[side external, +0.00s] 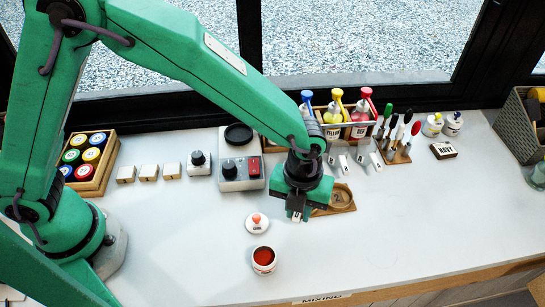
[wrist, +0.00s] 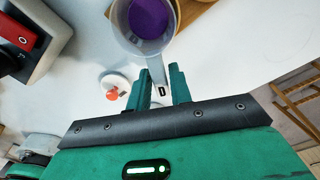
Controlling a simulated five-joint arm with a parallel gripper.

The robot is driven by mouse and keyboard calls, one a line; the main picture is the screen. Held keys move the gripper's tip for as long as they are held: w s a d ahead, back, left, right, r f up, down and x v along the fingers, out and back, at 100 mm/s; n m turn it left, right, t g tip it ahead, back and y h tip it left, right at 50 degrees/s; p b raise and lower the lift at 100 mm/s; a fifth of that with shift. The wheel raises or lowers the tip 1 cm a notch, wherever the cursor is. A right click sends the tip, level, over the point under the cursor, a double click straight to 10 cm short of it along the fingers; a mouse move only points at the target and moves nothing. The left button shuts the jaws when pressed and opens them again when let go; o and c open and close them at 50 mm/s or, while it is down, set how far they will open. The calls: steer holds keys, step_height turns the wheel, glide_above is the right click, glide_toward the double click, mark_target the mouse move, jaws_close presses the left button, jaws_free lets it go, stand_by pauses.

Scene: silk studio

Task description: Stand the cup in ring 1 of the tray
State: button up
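The cup (wrist: 130,42) shows in the wrist view as a pale, see-through vessel with purple inside and a white handle with a small dark mark. My gripper (wrist: 161,82) has its green fingers closely around that handle and appears to hold it; the cup looks large, close to the camera. In the side view my gripper (side external: 297,214) hides the cup, apart from a white bit at its tip. The wooden tray (side external: 348,207) lies just behind and right of my gripper, with one round ring showing; its left part is hidden. Some wood (wrist: 207,4) shows beyond the cup.
A white pot with red inside (side external: 264,261) and a lid with a red knob (side external: 257,222) stand in front-left. A grey box with a red switch (side external: 240,172) is behind-left. Colour bottles (side external: 333,118) and a brush stand (side external: 395,152) are behind. The front-right table is clear.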

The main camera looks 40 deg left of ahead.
steer(key=shift+o, duration=1.4)
steer(key=shift+r, duration=3.95)
